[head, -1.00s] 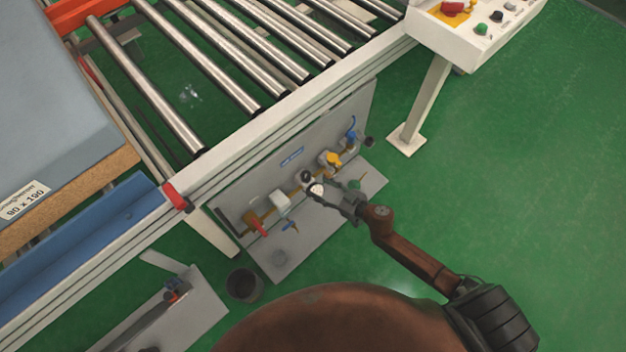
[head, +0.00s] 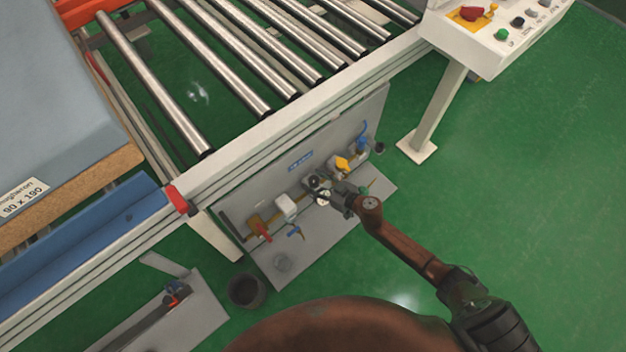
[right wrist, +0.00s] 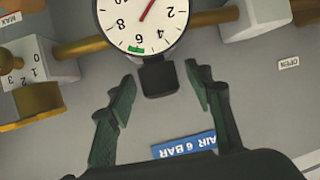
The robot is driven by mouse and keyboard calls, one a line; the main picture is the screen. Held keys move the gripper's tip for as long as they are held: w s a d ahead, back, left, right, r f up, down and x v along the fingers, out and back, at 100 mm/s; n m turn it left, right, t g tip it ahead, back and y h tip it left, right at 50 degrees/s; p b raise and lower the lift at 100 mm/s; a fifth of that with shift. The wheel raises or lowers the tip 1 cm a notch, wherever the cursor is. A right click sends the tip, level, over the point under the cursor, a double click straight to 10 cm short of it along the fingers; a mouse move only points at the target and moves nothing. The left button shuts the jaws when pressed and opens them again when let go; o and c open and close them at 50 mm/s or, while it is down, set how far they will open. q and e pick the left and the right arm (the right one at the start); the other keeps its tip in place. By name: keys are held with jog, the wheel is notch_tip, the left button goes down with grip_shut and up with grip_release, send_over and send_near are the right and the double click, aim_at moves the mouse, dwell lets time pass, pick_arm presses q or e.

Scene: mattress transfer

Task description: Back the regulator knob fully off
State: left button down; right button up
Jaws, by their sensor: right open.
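The black regulator knob (right wrist: 158,78) shows in the right wrist view beside the white pressure gauge (right wrist: 143,22), whose red needle points between 0 and 2. My right gripper (right wrist: 160,84) is open, with one dark green finger on each side of the knob's near end. Gaps show between the fingers and the knob, and I see no contact. In the head view my right gripper (head: 331,193) is at the grey panel (head: 270,185) under the conveyor and partly covers the gauge (head: 323,199); the knob (head: 312,180) is small there. My left gripper is not in view.
A blue "AIR 6 BAR" label (right wrist: 184,144) is on the panel. A yellow valve (head: 343,163), a red handle (head: 264,233) and a white block (head: 286,207) flank the regulator along the pipe. The roller conveyor (head: 230,60) stands above.

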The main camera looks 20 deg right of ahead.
jog(key=shift+w, duration=0.1)
jog(key=shift+c, duration=0.6)
jog(key=c, duration=1)
jog(key=shift+c, duration=0.2)
